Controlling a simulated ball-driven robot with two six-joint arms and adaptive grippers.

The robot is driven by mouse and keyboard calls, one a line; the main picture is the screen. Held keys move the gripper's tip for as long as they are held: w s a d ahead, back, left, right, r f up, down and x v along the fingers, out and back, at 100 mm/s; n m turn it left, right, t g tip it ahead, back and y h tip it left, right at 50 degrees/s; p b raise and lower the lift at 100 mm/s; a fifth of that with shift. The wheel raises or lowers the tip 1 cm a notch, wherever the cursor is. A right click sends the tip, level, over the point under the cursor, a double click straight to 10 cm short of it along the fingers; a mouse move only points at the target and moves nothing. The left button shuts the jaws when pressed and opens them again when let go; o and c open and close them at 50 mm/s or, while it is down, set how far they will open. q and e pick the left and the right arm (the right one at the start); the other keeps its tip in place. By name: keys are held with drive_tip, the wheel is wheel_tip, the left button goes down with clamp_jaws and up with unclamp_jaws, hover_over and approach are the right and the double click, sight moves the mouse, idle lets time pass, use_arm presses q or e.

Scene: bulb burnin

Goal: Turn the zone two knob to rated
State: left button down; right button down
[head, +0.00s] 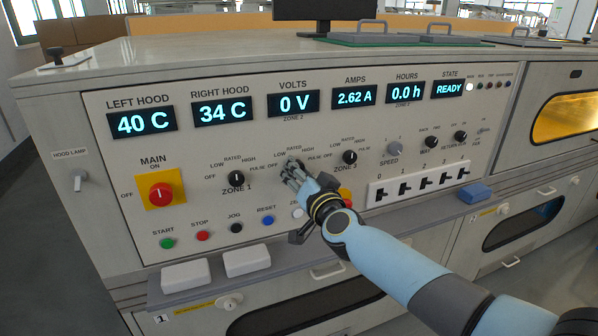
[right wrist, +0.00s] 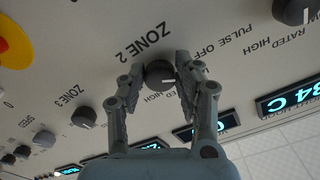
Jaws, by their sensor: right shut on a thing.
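The zone two knob (right wrist: 160,74) is a dark round knob under the "ZONE 2" label in the right wrist view. In the head view my fingers mostly hide it. My right gripper (head: 295,174) reaches the panel from the lower right and is shut on this knob. In the right wrist view (right wrist: 184,84) its two fingers sit on either side of the knob. A small light mark shows at the knob's edge, but the fingers cover part of the scale, and I cannot tell which setting it points to. My left gripper is not in view.
The zone 1 knob (head: 237,178) and zone 3 knob (head: 349,157) flank it closely. A red main switch (head: 160,196) is at left. Push buttons, including the blue reset button (head: 267,220), lie below. The volts display (head: 293,103) reads 0 V. A grey ledge runs beneath.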

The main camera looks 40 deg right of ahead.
drive_tip(key=m, duration=1.2)
drive_tip(key=shift+a, duration=0.1)
idle(0.4)
drive_tip(key=c, duration=0.9)
unclamp_jaws()
drive_tip(key=shift+r, duration=0.1)
drive_tip(key=shift+c, duration=0.2)
drive_tip(key=v, duration=1.2)
